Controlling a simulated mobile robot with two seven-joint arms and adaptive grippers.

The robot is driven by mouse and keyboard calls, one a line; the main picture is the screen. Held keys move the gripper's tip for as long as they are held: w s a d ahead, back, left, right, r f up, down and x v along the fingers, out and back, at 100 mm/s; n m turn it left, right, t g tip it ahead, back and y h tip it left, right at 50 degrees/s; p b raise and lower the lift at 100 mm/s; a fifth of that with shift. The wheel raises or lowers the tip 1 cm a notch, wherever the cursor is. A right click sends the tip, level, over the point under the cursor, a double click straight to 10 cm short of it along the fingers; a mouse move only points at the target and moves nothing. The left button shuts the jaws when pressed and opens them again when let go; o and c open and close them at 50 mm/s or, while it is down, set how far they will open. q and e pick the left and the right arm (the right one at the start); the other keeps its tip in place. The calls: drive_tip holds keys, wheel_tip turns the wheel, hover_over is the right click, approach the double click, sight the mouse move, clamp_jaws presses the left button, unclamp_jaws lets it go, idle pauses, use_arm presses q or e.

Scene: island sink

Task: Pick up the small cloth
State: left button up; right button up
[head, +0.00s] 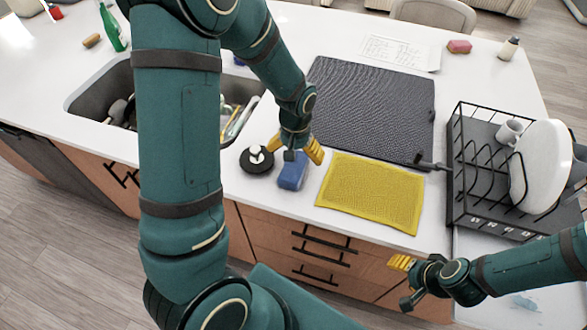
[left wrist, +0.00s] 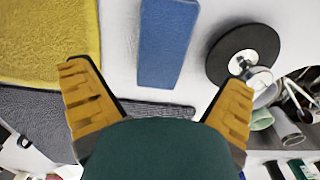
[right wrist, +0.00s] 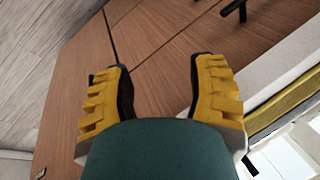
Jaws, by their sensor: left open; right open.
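The small yellow cloth (head: 371,192) lies flat on the white counter near its front edge. It fills the upper left of the left wrist view (left wrist: 45,40), and a yellow strip of it shows at the right of the right wrist view (right wrist: 290,105). My left gripper (head: 295,151) is open and empty above the counter, left of the cloth, by the blue sponge (head: 292,171). My right gripper (head: 402,263) is open and empty in front of the counter, below and right of the cloth in the head view. Cabinet fronts (right wrist: 150,40) lie beyond its fingers.
A black round object with a light knob (head: 257,158) sits left of the sponge. A dark mat (head: 372,105) lies behind the cloth. A black dish rack (head: 480,175) with a plate (head: 540,165) and mug (head: 509,132) stands right. The sink (head: 88,97) with utensils is left.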

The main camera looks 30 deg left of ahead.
sight(294, 165)
use_arm(q)
drive_tip(key=f, duration=0.5)
drive_tip(key=shift+s+a, duration=0.15)
drive_tip(key=shift+a, duration=0.05)
drive_tip(key=shift+r, duration=0.1)
drive_tip(key=c, duration=1.3)
wheel_tip(294, 165, up, 10)
drive_tip(key=shift+p, duration=0.35)
drive_tip(key=o, duration=0.4)
drive_tip(key=shift+c, duration=1.2)
